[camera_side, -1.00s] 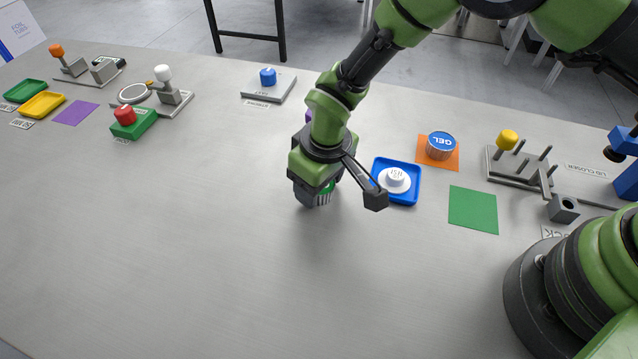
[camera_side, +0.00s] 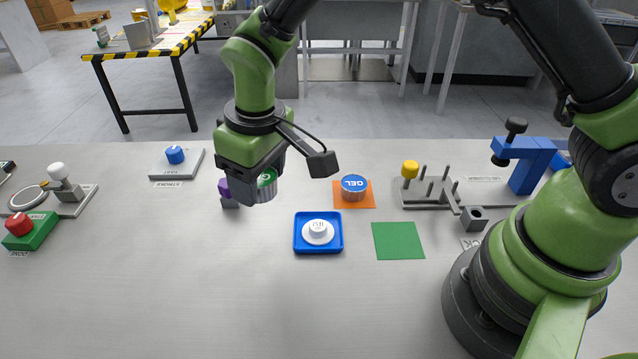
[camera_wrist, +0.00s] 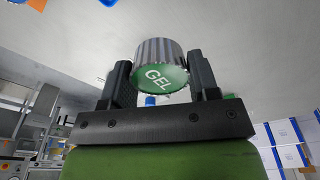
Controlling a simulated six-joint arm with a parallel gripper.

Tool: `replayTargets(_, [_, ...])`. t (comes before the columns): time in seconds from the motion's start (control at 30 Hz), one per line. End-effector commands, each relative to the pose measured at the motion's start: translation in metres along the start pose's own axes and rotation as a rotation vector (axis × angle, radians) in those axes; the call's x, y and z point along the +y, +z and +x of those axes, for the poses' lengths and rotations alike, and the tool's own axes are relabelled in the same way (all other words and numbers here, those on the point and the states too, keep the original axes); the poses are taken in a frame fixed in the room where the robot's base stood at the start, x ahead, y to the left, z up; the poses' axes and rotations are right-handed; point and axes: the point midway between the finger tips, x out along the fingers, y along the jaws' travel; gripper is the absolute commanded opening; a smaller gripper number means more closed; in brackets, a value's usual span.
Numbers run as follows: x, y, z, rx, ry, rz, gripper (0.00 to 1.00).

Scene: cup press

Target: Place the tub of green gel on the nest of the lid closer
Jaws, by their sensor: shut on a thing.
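The tub of green gel (camera_wrist: 160,76) has a ribbed silver side and a green face marked GEL. My gripper (camera_side: 260,188) is shut on it, with one finger on each side in the wrist view. In the side view the tub (camera_side: 268,178) is partly hidden by the gripper and held up above the table, left of the blue tray. The lid closer (camera_side: 530,160) is a blue press with a black knob at the right of the table, well apart from the tub. Its nest is not clearly visible.
A blue tray (camera_side: 299,246) holds a white piece. A blue-topped gel tub (camera_side: 354,187) sits on an orange mat. A green mat (camera_side: 398,241) is bare. A pegged grey rack (camera_side: 430,194) with a yellow knob stands before the lid closer. The front table is clear.

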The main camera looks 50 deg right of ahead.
Motion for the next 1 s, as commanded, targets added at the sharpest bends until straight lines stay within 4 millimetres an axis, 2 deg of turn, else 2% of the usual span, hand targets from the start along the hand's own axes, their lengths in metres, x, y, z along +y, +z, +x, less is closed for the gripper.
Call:
replayTargets(0.03, [0.023,0.007,-0.012,0.004,0.005,0.047,0.28])
replayTargets(0.2, [0.086,0.046,-0.043,0.004,0.022,0.179,0.28])
replayTargets(0.3, [0.109,0.070,-0.056,0.003,0.029,0.241,0.28])
replayTargets(0.4, [0.121,0.087,-0.064,0.003,0.034,0.283,0.28])
replayTargets(0.53, [0.128,0.098,-0.068,0.002,0.037,0.305,0.28])
replayTargets(0.83, [0.128,0.099,-0.068,0.001,0.037,0.306,0.28])
replayTargets(0.93, [0.125,0.094,-0.065,0.001,0.035,0.291,0.28])
replayTargets(1.0, [0.117,0.083,-0.060,0.000,0.031,0.264,0.28])
